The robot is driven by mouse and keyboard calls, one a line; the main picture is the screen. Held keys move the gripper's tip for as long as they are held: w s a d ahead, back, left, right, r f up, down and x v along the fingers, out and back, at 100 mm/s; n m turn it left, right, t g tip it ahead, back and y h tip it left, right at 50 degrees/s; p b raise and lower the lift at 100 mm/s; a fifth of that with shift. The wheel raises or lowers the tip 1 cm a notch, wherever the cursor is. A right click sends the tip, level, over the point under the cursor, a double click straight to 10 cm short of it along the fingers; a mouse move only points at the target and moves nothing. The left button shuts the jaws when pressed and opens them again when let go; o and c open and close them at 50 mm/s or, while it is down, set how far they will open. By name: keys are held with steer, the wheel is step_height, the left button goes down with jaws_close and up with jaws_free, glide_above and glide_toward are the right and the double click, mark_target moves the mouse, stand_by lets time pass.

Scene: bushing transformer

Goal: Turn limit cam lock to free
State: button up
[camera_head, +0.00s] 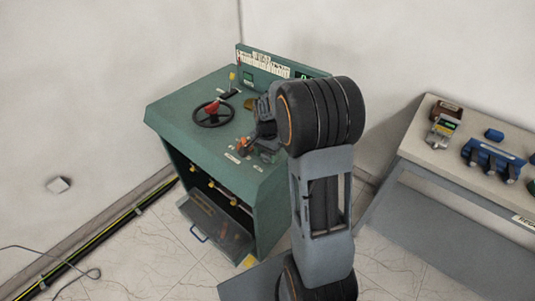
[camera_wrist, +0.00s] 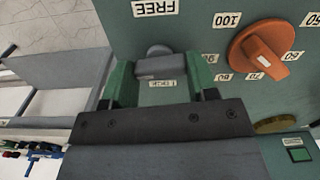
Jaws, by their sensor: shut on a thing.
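The grey cam lock knob (camera_wrist: 160,66) is on the green console panel in the wrist view. Its bar lies crosswise between my fingers. A white label reading FREE (camera_wrist: 154,8), upside down here, is above it in the picture. A second small label (camera_wrist: 163,83) sits just below the knob, partly hidden by my gripper and hard to read. My gripper (camera_wrist: 162,74) is shut on the knob, one green finger at each end of its bar. In the head view my gripper (camera_head: 253,142) is at the right part of the console top, and the knob cannot be made out.
An orange dial (camera_wrist: 266,50) with number labels is right of the knob. The green console (camera_head: 185,115) carries a black handwheel (camera_head: 213,115) with a red part and has an open lower front. A grey bench (camera_head: 455,165) with blue parts stands at the right.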

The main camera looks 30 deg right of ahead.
mark_target(267, 154)
steer(key=shift+m, duration=0.6)
steer(key=o, duration=0.9)
steer(key=shift+o, duration=0.2)
steer(key=shift+r, duration=0.15)
step_height(267, 154, up, 14)
steer(key=shift+f+b, duration=0.2)
steer(key=shift+b, duration=0.2)
